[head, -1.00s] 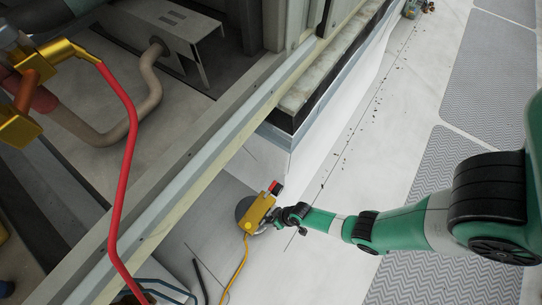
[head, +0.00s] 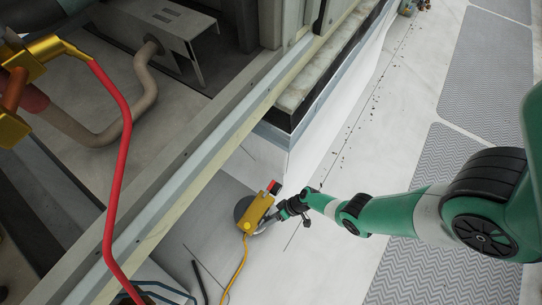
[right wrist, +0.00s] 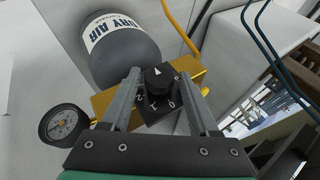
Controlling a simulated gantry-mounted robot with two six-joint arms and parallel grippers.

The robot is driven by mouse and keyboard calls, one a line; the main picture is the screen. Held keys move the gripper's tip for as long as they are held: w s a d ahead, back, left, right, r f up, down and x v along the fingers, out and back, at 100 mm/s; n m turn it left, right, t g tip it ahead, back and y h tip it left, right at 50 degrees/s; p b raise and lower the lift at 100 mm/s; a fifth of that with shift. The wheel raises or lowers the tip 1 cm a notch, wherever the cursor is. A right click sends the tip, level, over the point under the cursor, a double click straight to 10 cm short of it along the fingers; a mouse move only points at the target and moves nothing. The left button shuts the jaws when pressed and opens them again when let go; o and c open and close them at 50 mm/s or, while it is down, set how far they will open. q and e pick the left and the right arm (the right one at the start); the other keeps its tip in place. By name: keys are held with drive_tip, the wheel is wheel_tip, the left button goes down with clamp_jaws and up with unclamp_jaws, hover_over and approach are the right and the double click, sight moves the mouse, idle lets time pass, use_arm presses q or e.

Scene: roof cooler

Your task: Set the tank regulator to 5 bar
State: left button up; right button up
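The yellow tank regulator (head: 258,214) sits on the grey tank (head: 242,206) on the floor in the head view. In the right wrist view the tank (right wrist: 122,50) reads "DRY AIR". The regulator's yellow body (right wrist: 187,77) carries a black knob (right wrist: 157,79) with a white pointer mark, over a black plate (right wrist: 158,106) with white numbers. A round gauge (right wrist: 63,124) is at its left; its reading is too small to tell. My right gripper (right wrist: 158,82) is open, one finger on each side of the knob; contact cannot be told. My left gripper is not in view.
A yellow hose (head: 236,268) runs from the regulator along the floor. A metal frame rail (head: 190,165) crosses at left. A red pipe (head: 124,150) and brass fittings (head: 45,50) are at the upper left. The pale floor (head: 330,235) right of the tank is clear.

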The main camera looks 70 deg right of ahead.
drive_tip(key=shift+o, duration=0.7)
drive_tip(key=p+v, duration=0.9)
drive_tip(key=v, duration=0.2)
drive_tip(key=shift+r, duration=0.35)
drive_tip(key=shift+s, duration=0.15)
drive_tip(key=shift+d, duration=0.1)
